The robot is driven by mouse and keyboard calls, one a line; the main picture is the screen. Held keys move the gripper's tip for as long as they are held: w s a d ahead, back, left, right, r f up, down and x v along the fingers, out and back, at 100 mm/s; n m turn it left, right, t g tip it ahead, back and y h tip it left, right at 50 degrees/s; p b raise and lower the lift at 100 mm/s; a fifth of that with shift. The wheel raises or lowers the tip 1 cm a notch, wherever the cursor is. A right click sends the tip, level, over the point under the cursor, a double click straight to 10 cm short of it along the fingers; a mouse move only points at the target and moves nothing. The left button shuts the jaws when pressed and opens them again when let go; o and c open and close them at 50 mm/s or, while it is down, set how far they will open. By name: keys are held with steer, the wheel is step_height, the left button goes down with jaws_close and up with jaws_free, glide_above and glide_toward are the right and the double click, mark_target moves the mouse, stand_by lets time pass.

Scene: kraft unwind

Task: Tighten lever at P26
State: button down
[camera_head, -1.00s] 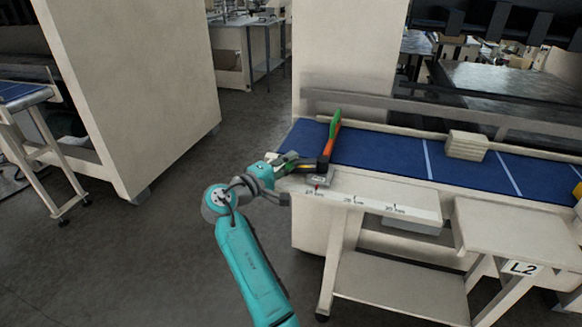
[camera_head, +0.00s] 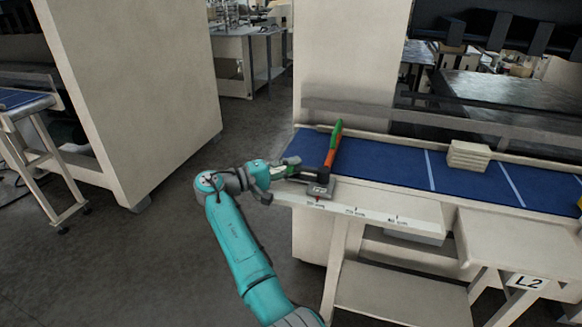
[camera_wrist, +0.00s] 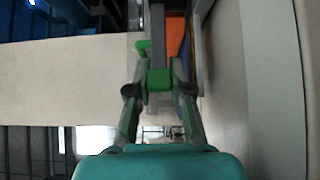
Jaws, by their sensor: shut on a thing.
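The clamp (camera_head: 322,190) is a grey block with a red pointer on the scale rail at the left end of the blue table. A dark bar rises from it into an orange and green stop (camera_head: 333,148). My gripper (camera_head: 287,169) reaches the clamp from the left. In the wrist view its two fingers close on a small green lever piece (camera_wrist: 159,80) beneath a grey bar (camera_wrist: 157,45). The orange part of the stop (camera_wrist: 175,35) shows beyond. The fingers partly hide the lever in the head view. No P26 label is readable.
The scale rail (camera_head: 400,215) runs right along the table's front edge. A stack of pale blocks (camera_head: 468,155) sits on the blue table (camera_head: 385,160). Open floor lies left of the table.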

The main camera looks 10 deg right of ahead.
steer(key=shift+d, duration=0.1)
steer(key=c, duration=1)
jaws_free()
steer(key=shift+w+d, duration=0.1)
steer(key=shift+c, duration=0.2)
steer(key=v, duration=1.2)
